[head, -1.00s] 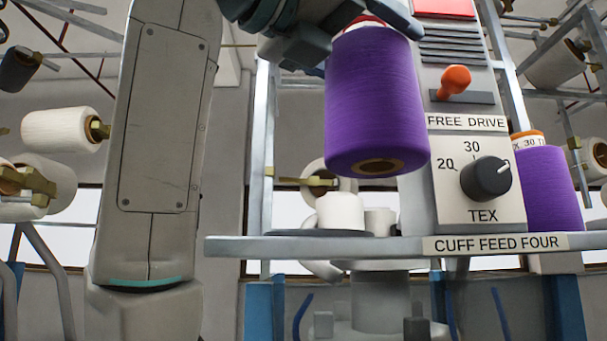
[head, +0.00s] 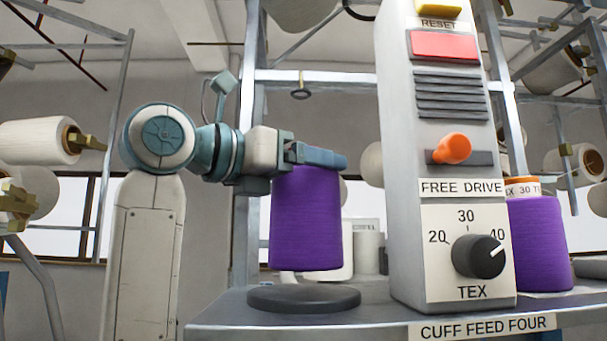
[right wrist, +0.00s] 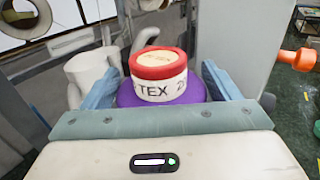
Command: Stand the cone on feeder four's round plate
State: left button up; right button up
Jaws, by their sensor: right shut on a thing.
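The purple cone (head: 306,220) hangs upright in my right gripper (head: 318,156), just above feeder four's dark round plate (head: 303,299). A narrow gap shows between its base and the plate. In the right wrist view the cone's top has a red rim and a white band (right wrist: 158,90) reading "TEX 2", the rest cut off. It sits between the two blue fingers of my right gripper (right wrist: 160,88). The plate is hidden in the wrist view. My left gripper is not in view.
A grey control box (head: 437,180) with an orange lever (head: 453,148) and a TEX dial (head: 479,256) stands right of the plate on the metal shelf (head: 390,322). A second purple cone (head: 538,243) with an orange top stands behind it. White cones (head: 40,141) hang left.

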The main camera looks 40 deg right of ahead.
aim_at(305, 235)
jog(key=shift+f+p, duration=0.3)
jog(key=shift+f, duration=0.65)
jog(key=shift+s+f, duration=0.1)
jog(key=shift+f, duration=0.1)
